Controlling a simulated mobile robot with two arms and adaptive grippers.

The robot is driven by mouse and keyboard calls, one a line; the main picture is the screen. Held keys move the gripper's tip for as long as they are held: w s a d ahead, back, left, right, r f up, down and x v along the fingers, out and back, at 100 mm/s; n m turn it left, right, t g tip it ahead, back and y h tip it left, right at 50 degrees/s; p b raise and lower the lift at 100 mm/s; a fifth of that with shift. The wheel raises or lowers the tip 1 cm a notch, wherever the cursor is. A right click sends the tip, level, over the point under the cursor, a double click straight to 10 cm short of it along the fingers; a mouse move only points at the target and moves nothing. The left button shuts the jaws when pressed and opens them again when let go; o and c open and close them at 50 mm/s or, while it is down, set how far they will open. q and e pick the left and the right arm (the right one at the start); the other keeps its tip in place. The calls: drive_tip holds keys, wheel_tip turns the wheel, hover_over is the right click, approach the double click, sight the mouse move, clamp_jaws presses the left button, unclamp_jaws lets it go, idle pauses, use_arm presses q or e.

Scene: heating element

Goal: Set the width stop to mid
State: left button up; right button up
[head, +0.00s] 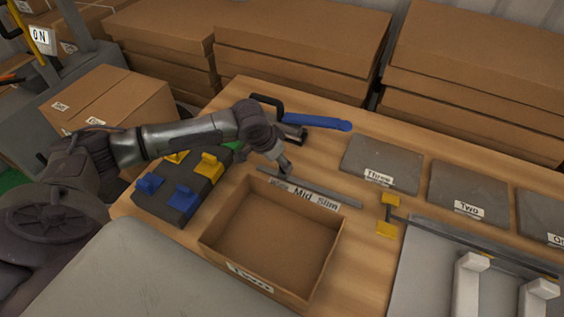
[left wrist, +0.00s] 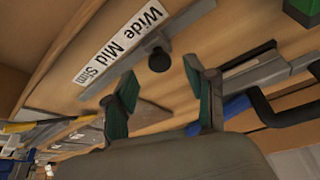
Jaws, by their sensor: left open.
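The width stop is a black round knob (left wrist: 159,59) on a grey metal rail (left wrist: 130,58) in the left wrist view. A white label (left wrist: 120,42) beside the rail reads Wide, Mid, Slim. The knob appears to stand between Wide and Mid, nearer Wide. My left gripper (left wrist: 164,97) is open, its green-tipped fingers on either side of the knob in the picture; I see no contact. In the head view, my left gripper (head: 286,172) is at the rail's left end and hides the knob. My right gripper is not in view.
An open cardboard box (head: 262,240) stands just in front of the rail. A dark block with blue and yellow switches (head: 180,198) is at left. A blue-handled lever (head: 318,122) lies behind my gripper. Grey labelled plates (head: 382,163) are at right.

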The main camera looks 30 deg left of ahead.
use_arm(q)
drive_tip(key=shift+x, duration=1.5)
drive_tip(key=shift+c, duration=0.4)
clamp_jaws()
drive_tip(key=shift+d+r, duration=0.1)
